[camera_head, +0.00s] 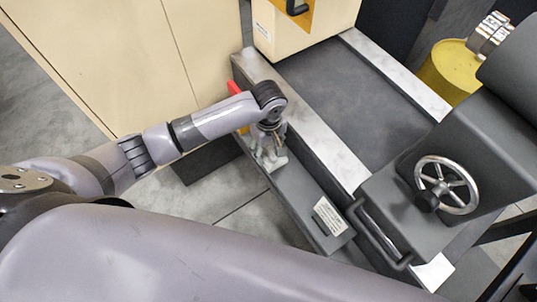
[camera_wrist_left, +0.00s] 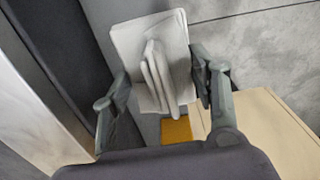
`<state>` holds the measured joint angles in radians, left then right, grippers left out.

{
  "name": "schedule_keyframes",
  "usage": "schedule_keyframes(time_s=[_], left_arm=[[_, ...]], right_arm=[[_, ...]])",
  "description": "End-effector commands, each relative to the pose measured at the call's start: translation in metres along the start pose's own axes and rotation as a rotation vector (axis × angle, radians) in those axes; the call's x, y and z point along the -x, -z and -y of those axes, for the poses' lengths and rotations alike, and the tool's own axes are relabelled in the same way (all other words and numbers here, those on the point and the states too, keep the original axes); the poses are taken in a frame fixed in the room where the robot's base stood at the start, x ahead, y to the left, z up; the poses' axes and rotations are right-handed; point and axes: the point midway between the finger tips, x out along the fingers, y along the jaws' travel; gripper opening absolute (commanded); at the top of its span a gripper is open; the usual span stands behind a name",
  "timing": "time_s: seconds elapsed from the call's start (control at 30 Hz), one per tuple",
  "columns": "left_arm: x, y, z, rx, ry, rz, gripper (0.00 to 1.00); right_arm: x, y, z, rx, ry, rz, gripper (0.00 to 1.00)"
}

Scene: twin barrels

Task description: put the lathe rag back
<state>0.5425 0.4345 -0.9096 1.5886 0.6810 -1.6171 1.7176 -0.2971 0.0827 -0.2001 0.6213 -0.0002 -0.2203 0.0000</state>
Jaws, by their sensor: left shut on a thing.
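The lathe rag (camera_head: 272,160) is a pale grey folded cloth. In the head view it is at my left gripper (camera_head: 268,146), over the dark front ledge of the machine. In the left wrist view the rag (camera_wrist_left: 177,42) hangs as a flat sheet with a bunched fold in the middle. My left gripper (camera_wrist_left: 158,92) has its fingers on either side of the rag and is shut on it. I cannot tell whether the rag touches the ledge. My right gripper is out of view.
The lathe has a handwheel (camera_head: 447,185) and a bar handle (camera_head: 382,234) at right. A labelled dark ledge (camera_head: 310,208) runs along its front. A cream cabinet (camera_head: 110,50) stands at left, a yellow barrel (camera_head: 447,68) behind. Grey floor (camera_head: 215,195) is open in front.

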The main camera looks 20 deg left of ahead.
Motion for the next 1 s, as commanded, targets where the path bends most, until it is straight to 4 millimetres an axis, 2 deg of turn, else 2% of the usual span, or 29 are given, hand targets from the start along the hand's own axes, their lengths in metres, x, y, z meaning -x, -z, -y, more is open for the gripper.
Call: schedule_keyframes(time_s=[0.33, 0.77, 0.8, 1.0], left_arm=[[-0.042, 0.000, 0.001, 0.000, 0.003, -0.001, 0.32], [-0.049, 0.000, 0.000, 0.000, 0.001, 0.000, 0.32], [-0.050, 0.000, 0.000, -0.001, 0.001, 0.000, 0.56], [-0.050, 0.000, 0.000, -0.001, 0.001, -0.001, 0.69]], right_arm=[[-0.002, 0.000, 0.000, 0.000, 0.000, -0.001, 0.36], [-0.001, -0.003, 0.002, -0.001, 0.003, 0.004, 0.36], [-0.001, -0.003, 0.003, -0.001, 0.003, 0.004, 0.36], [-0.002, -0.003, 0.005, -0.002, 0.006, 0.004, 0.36]])
